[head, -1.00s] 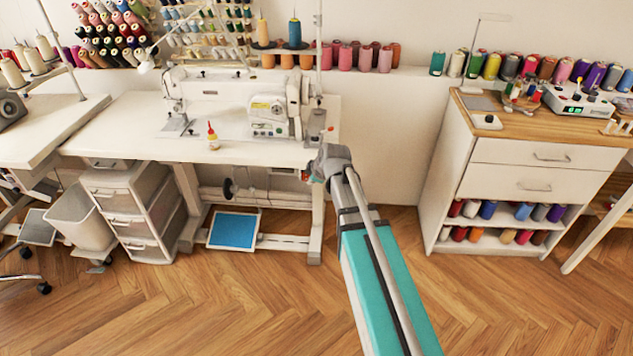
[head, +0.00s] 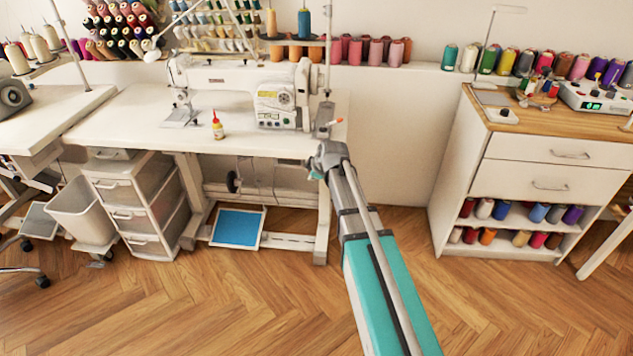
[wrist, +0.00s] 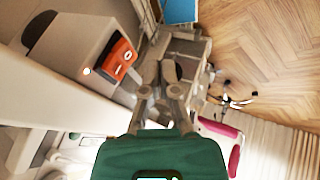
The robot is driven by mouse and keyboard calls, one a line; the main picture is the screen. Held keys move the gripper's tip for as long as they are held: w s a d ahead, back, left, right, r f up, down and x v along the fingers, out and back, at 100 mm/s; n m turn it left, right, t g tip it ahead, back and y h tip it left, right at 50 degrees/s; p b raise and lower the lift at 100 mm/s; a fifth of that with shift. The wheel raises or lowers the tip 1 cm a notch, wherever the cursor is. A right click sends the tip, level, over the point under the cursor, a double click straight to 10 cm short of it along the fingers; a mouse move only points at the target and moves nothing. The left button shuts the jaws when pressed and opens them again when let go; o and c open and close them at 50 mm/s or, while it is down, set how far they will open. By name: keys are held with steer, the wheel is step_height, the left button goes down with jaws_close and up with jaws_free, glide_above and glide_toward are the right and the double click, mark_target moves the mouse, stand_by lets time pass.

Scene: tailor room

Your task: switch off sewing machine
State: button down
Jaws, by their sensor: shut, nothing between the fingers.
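The white sewing machine (head: 235,88) stands on a white table (head: 130,118) in the head view. In the wrist view, an orange-red switch (wrist: 119,57) with white marks sits on a pale box (wrist: 72,48). A small bright light (wrist: 87,71) shows on the box near the switch. My gripper (wrist: 165,70) is shut and empty, with its fingertips to the right of the switch in that view; I see no contact. In the head view, my arm reaches the table's right end, and my fingers are hidden there.
A white drawer unit (head: 130,190) and a bin (head: 83,212) stand under the table's left side. A blue pedal (head: 238,227) lies below the table. A white cabinet (head: 540,150) stands to the right. Wooden floor (head: 220,310) is clear in front.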

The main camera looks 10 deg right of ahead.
steer(key=shift+w+d+f, duration=0.1)
steer(key=shift+w+d, duration=0.1)
steer(key=shift+w, duration=0.35)
steer(key=shift+w+d+f, duration=0.1)
steer(key=shift+w+d, duration=0.05)
steer(key=shift+w, duration=0.35)
steer(key=shift+w+d+f+b, duration=0.15)
steer(key=shift+w+b, duration=0.1)
steer(key=shift+b, duration=0.15)
steer(key=shift+r, duration=0.2)
